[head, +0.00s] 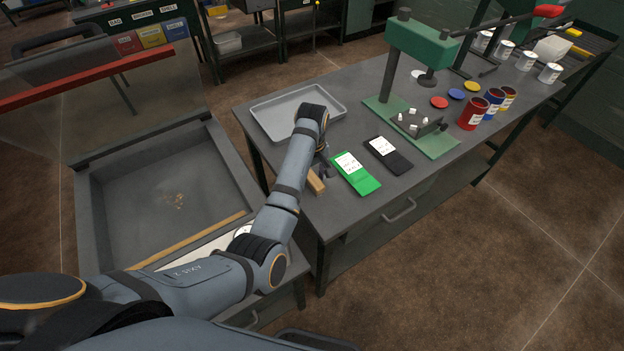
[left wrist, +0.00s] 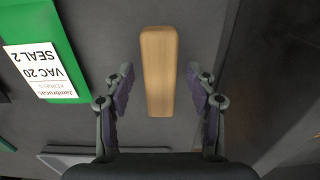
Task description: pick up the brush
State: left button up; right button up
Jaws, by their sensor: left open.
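The brush (head: 316,183) shows as a light wooden block lying on the grey workbench near its front left edge. In the left wrist view the brush (left wrist: 158,70) lies lengthwise between the two fingers, with a gap on each side. No bristles can be made out. My left gripper (head: 324,168) points down at the brush and is partly hidden behind my own arm in the head view. In the left wrist view my left gripper (left wrist: 160,82) is open and holds nothing. My right gripper is not in view.
A green pouch (head: 355,174) with a white label lies close by, and a black pouch (head: 389,156) beyond it. A grey tray (head: 270,124) is behind. A green press (head: 418,50) and paint cans (head: 474,114) stand farther right.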

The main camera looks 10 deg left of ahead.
pick_arm(q)
jog(key=shift+f, duration=0.15)
grip_shut()
dwell(0.4)
